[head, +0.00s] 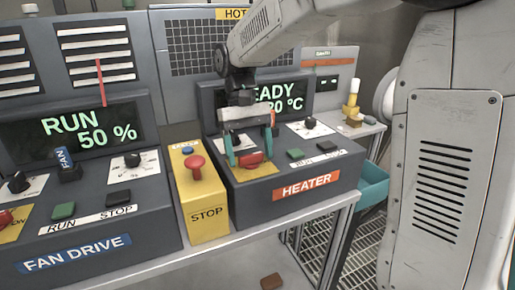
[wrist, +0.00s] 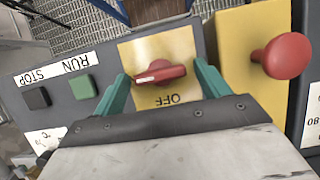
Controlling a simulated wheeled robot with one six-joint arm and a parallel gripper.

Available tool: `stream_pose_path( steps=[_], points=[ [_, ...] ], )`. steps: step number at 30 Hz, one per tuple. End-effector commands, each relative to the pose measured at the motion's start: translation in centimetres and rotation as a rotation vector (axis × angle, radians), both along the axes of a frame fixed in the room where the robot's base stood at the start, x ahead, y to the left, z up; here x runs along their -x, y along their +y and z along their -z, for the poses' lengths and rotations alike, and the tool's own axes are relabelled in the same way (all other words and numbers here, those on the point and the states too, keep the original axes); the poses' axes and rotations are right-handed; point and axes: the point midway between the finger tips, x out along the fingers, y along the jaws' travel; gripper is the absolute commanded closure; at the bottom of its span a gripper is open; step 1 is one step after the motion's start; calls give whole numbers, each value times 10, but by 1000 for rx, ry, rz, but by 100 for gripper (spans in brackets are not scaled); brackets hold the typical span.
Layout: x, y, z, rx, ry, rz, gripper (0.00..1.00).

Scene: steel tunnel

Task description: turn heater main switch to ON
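The heater panel (head: 310,165) carries a red main switch knob (head: 251,160) on a yellow plate. In the wrist view, which is turned upside down, the red knob (wrist: 161,72) lies nearly level across the yellow plate (wrist: 140,52). Its white mark is at the left end. The word OFF (wrist: 172,100) reads inverted below it; I cannot make out an ON label. My gripper (head: 250,150) is over the switch. In the wrist view my gripper (wrist: 162,76) is open, with one teal finger on each side of the knob; whether they touch it I cannot tell.
A yellow STOP box (head: 207,214) with a red mushroom button (head: 195,166) stands close beside the switch. Green button (wrist: 82,87) and black button (wrist: 37,98) are on the other side. The fan drive panel (head: 90,225) is at left. The heater display (head: 290,95) is partly hidden by my arm.

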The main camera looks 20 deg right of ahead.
Motion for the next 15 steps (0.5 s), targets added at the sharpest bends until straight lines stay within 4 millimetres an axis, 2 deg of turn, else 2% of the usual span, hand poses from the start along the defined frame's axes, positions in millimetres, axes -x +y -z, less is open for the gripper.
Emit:
stream_pose_path(
  steps=[10,15],
  points=[
    [-1,0,-3,1,1,-1,22],
    [-11,0,-25,0,-1,-1,22]
  ],
)
